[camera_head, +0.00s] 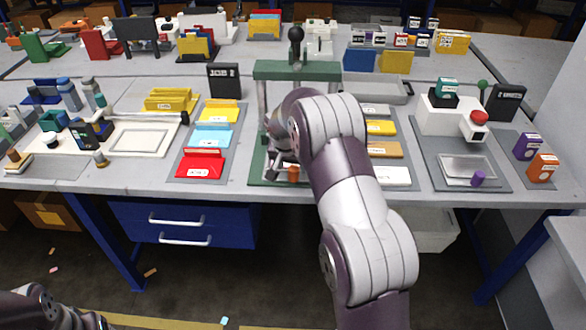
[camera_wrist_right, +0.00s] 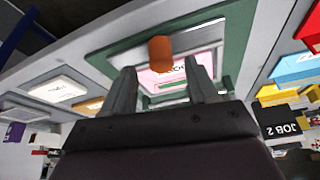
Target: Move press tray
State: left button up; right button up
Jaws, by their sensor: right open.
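The green press (camera_head: 296,70) stands near the front edge of the table, with a black ball on top. Its tray (camera_wrist_right: 207,33) is low in the frame, with an orange-brown knob (camera_head: 293,174) at the front. In the wrist view the knob (camera_wrist_right: 160,53) stands in front of a pink lettered card (camera_wrist_right: 167,77). My right gripper (camera_wrist_right: 163,75) is open, its two fingers on either side of the line to the knob; I cannot tell whether they touch it. In the head view my right forearm hides much of the press. My left gripper is out of view.
Left of the press is a mat with red (camera_head: 200,165), blue and yellow card holders. To the right are cards in several colours (camera_head: 392,177) and a white device with a red knob (camera_head: 450,118). A black sign (camera_head: 224,80) stands behind left.

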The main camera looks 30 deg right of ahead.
jog(key=v, duration=0.9)
jog(key=shift+s+r, duration=0.15)
jog(key=shift+r, duration=0.1)
jog(key=shift+a, duration=0.1)
jog(key=s+a+n+g+y+p, duration=0.1)
jog(key=s+a+n+p, duration=0.2)
jog(key=s, duration=0.9)
jog(key=s+a+r+n+y+p, duration=0.1)
jog(key=s+a+n+p, duration=0.3)
jog(key=s+a, duration=0.6)
jog(key=shift+s+a+r+n+g+y+p, duration=0.25)
jog(key=shift+s+r+n+g+y, duration=0.2)
jog(key=shift+s+n, duration=0.6)
jog(key=shift+s, duration=0.2)
